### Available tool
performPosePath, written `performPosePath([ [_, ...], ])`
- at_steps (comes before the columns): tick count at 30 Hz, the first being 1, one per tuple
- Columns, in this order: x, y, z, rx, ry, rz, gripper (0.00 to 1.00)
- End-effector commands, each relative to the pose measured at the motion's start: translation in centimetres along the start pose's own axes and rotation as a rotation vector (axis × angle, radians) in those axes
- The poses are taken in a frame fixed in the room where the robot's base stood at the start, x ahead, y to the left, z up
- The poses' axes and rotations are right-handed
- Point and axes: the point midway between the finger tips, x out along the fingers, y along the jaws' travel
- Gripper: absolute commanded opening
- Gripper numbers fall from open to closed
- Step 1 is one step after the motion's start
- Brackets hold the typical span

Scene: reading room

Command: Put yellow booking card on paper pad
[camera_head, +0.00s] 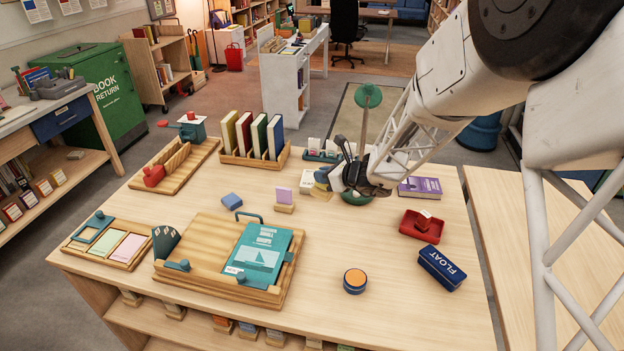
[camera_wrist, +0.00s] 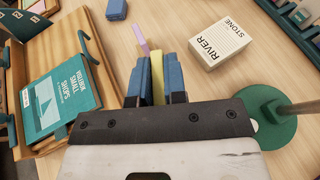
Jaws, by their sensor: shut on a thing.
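My gripper (camera_wrist: 157,85) is shut on a yellow card (camera_wrist: 157,68), which stands upright between its blue fingers. In the head view the gripper (camera_head: 322,186) is over the back middle of the table, with the card only partly visible. I cannot tell whether the card touches the table. A white block lettered "RIVER STONE" (camera_wrist: 220,42) lies just beyond and right of the fingers, apart from the card. I cannot tell for sure which thing is the paper pad. A wooden tray (camera_head: 69,246) at the front left holds a green sheet (camera_head: 102,243) and a pink sheet (camera_head: 128,247).
A wooden stand (camera_head: 200,279) bears a teal book (camera_head: 259,252). A green pole base (camera_wrist: 262,116) stands close right of my gripper. A pink card in a holder (camera_head: 283,198) and a blue block (camera_head: 231,201) are left. A round orange-topped tin (camera_head: 355,280) stands in front.

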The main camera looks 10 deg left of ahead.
Motion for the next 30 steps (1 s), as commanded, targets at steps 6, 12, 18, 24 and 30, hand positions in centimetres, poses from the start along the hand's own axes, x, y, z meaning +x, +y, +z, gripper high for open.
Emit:
performPosePath([
  [6, 0.4, -0.3, 0.1, 0.0, 0.0, 0.001, 0.0],
  [12, 1.7, -1.6, 0.4, 0.0, 0.0, 0.001, 0.0],
  [18, 3.6, -3.5, 0.9, -0.001, 0.0, 0.001, 0.0],
  [24, 5.5, -5.3, 1.4, 0.0, 0.001, 0.001, 0.0],
  [30, 7.4, -7.1, 2.0, -0.001, 0.0, 0.001, 0.0],
])
